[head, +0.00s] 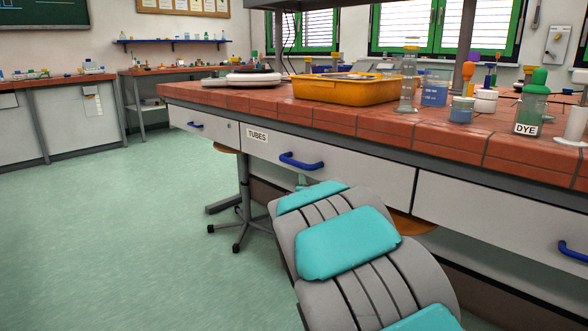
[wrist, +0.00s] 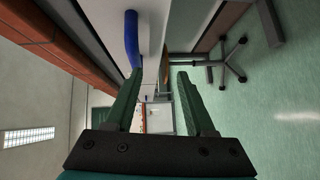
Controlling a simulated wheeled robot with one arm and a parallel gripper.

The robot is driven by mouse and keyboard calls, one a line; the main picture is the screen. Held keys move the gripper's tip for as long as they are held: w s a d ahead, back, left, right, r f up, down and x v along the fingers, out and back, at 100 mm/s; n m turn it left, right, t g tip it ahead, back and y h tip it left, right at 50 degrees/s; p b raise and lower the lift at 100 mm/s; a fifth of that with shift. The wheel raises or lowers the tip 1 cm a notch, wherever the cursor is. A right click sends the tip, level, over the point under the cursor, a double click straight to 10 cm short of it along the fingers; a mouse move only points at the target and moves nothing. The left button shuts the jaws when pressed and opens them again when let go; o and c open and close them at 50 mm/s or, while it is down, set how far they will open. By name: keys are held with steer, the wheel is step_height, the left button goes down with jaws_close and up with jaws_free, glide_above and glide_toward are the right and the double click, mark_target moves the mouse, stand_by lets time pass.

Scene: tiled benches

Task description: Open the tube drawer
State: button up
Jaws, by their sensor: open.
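The tube drawer (head: 350,178) is a pale front under the tiled bench top, labelled TUBES (head: 257,135). It looks flush with its neighbours. Its blue bar handle (head: 301,161) is in plain sight in the head view, above the end of my arm. In the wrist view, turned sideways, a blue handle (wrist: 132,38) lies just beyond the tip of the left finger. My gripper (wrist: 160,73) is open with nothing between its two green fingers. The handle is in line with the left finger, not between the fingers; I cannot tell whether they touch. In the head view my arm mostly hides the gripper.
The bench top (head: 450,135) carries a yellow tray (head: 345,92), a DYE bottle (head: 532,105) and other labware. Another drawer with a blue handle (head: 195,125) is to the left. A wheeled stool base (head: 240,225) stands below. Open floor (head: 110,220) lies to the left.

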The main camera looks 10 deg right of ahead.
mark_target(295, 165)
steer(key=shift+w+r+n+t, duration=0.45)
steer(key=shift+w+r, duration=0.15)
steer(key=shift+w, duration=1.2)
steer(key=shift+w+r+n+t, duration=0.35)
steer(key=shift+w+r+t, duration=0.2)
steer(key=shift+w, duration=1.3)
steer(key=shift+w+r+n+t, duration=0.4)
steer(key=shift+w+r, duration=0.2)
steer(key=shift+w, duration=1.2)
steer(key=shift+c, duration=0.2)
jaws_close()
